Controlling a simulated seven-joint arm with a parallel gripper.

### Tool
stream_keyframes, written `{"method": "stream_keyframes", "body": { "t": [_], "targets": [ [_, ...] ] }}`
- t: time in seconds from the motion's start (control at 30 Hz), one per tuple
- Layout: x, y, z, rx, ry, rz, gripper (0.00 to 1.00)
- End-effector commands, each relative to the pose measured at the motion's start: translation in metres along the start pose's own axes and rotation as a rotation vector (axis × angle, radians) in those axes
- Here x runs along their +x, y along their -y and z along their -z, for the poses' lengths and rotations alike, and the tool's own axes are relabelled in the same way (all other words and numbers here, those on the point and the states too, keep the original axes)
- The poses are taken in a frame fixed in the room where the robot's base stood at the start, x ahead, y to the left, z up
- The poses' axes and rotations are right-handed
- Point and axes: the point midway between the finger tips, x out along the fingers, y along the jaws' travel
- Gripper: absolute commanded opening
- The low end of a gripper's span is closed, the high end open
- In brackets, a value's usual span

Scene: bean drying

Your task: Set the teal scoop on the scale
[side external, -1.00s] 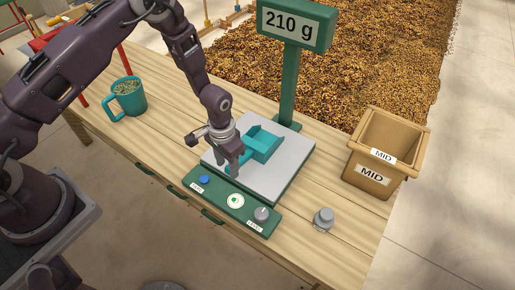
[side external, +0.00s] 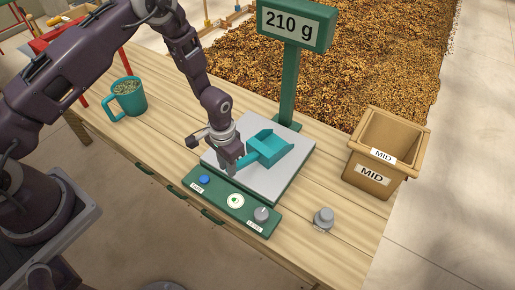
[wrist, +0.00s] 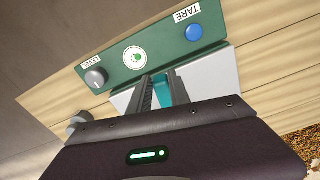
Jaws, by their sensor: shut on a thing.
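The teal scoop (side external: 274,149) is over the light grey plate of the scale (side external: 283,181), its open pan toward the back and its handle toward my gripper. It looks to be on or just above the plate; I cannot tell whether it touches. My gripper (side external: 229,171) is at the plate's front left and is shut on the scoop's handle. In the wrist view the teal handle (wrist: 163,88) shows between my two fingers (wrist: 158,84); the pan is hidden there. The scale's display (side external: 288,23) reads 210 g.
The scale's green front panel holds a blue TARE button (side external: 204,180), a round level (side external: 236,201) and a grey knob (side external: 261,214). A tan MID bin (side external: 376,179) and a small grey weight (side external: 324,219) are at the right.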

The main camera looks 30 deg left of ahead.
Motion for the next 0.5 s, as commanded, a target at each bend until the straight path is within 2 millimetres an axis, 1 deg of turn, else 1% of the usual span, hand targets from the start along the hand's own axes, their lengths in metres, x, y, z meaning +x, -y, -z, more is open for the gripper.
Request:
{"method": "stream_keyframes", "body": {
  "t": [0.5],
  "targets": [
    [-0.037, 0.000, 0.001, 0.000, -0.002, 0.000, 0.00]
  ]
}}
